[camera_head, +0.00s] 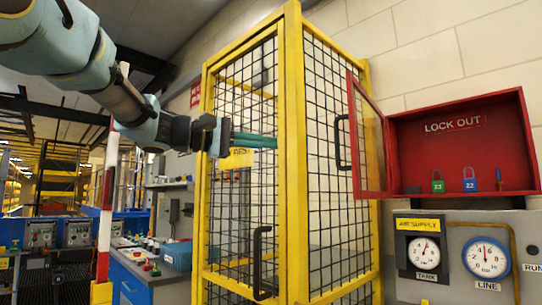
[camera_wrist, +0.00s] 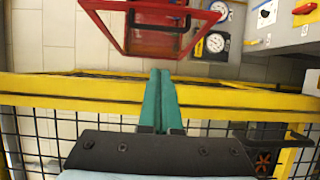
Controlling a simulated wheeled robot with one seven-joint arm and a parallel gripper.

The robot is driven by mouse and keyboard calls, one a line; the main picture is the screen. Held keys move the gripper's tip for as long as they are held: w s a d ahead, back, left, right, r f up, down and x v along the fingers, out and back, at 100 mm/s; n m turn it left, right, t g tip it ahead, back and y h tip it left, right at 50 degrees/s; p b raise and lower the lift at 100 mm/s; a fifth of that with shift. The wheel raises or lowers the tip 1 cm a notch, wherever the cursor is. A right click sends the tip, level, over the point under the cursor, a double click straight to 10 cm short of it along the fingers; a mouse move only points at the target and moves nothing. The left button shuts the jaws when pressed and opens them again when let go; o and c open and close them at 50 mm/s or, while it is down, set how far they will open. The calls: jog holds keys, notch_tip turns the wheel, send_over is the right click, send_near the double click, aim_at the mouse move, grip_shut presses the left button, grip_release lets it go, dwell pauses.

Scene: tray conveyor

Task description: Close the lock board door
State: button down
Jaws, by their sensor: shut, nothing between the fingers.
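The red lock board (camera_head: 462,150) is on the wall at the right, marked LOCK OUT. A green padlock (camera_head: 437,182) and a blue padlock (camera_head: 470,180) hang inside it. Its red-framed clear door (camera_head: 369,140) is hinged at the box's left side and stands wide open toward me, with a black handle (camera_head: 342,142) on it. The door also shows in the wrist view (camera_wrist: 187,50), at the top. My gripper (camera_head: 275,142) is shut and empty, its green fingers pointing right by the yellow cage, left of the door and apart from it. The fingers also show in the wrist view (camera_wrist: 160,75).
A yellow cage (camera_head: 293,150) with black mesh stands between my gripper and the door in the head view. A grey air supply panel (camera_head: 465,228) with two gauges is below the lock board. A blue workbench (camera_head: 150,270) is at the lower left.

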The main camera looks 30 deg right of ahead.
jog(key=s+d+p, duration=0.4)
jog(key=d+p, duration=0.2)
jog(key=d, duration=0.6)
jog(key=shift+s+r, duration=0.25)
jog(key=shift+s, duration=0.05)
